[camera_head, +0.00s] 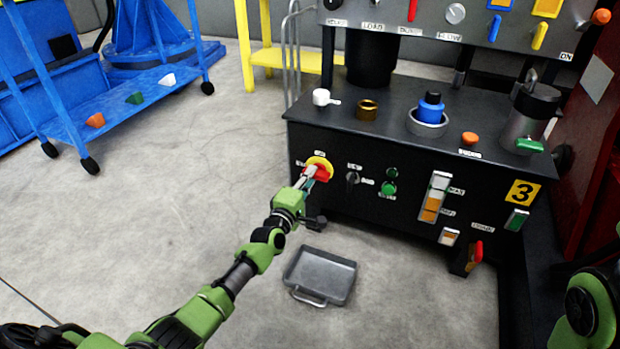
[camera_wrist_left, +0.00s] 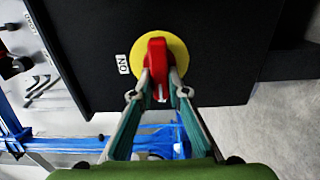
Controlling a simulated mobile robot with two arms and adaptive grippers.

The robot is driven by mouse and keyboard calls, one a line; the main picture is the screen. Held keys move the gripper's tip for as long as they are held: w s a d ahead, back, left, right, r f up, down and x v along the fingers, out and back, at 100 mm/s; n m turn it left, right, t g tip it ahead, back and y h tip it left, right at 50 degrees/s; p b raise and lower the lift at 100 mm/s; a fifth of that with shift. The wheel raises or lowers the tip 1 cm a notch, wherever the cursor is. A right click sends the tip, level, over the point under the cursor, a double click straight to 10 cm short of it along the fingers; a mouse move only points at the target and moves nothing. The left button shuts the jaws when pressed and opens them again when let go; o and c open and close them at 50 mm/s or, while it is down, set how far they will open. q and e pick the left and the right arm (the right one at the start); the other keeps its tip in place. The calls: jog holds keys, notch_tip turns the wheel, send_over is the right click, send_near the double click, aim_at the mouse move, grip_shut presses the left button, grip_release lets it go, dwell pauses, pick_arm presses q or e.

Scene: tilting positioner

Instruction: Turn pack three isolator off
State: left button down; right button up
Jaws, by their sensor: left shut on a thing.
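The isolator is a red rotary handle on a round yellow plate (camera_head: 322,163), at the left end of the black front panel of the unit marked 3. In the left wrist view the red handle (camera_wrist_left: 157,60) stands in line with the gripper on the yellow plate (camera_wrist_left: 179,49), beside a label reading ON. My left gripper (camera_head: 308,176) reaches the panel, and its fingertips (camera_wrist_left: 160,88) are closed on the lower end of the handle. The fingers hide part of the handle in the head view. A green part of my right arm shows at the lower right; its gripper is out of frame.
A black selector (camera_head: 352,178) and green button (camera_head: 389,188) sit right of the isolator. A grey tray (camera_head: 320,276) lies on the floor below. A blue cart (camera_head: 130,100) stands at the left. The floor between cart and unit is clear.

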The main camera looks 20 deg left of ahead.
pick_arm(q)
jog(key=shift+f, duration=0.1)
dwell(0.3)
jog(key=c, duration=2)
grip_release()
jog(key=shift+o, duration=0.2)
jog(key=shift+s, duration=0.15)
jog(key=s, duration=1.1)
jog(key=shift+s, duration=0.4)
